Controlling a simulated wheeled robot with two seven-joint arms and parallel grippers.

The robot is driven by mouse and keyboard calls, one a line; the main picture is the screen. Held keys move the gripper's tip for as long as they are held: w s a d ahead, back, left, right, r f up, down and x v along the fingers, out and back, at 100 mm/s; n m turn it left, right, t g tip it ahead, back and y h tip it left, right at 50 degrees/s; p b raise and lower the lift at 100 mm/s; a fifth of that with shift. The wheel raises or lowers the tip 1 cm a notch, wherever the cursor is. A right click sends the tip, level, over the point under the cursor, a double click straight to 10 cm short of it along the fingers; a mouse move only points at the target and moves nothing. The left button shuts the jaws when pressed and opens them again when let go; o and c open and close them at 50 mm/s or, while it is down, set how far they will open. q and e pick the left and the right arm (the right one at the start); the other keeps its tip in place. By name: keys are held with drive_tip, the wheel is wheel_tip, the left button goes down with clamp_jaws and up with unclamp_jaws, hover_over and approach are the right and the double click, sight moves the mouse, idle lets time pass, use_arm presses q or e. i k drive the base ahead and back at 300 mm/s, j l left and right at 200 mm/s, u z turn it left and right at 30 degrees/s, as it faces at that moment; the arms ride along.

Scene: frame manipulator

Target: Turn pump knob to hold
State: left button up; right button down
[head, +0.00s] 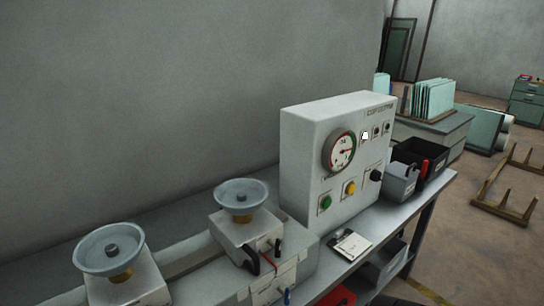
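A white control box (308,165) stands on the bench in the middle of the head view. A black knob (376,175) sits low on the right of its front face. Its label and pointer setting are too small to read. A round gauge (340,152) with a red needle is on the upper left of the face. A green button (326,203) and a yellow button (350,188) are in a row to the left of the knob. Small indicators (376,132) are at the upper right, one of them white. Neither of my grippers is in view.
Two suction-cup-like discs on blocks (242,194) (111,249) stand on the bench at the left. A notepad (350,244) lies in front of the box. A grey bin (398,183) and a black bin (436,155) stand to its right. A wooden frame (500,210) lies on the floor.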

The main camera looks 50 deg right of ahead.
sight(376, 176)
drive_tip(key=z, duration=1.65)
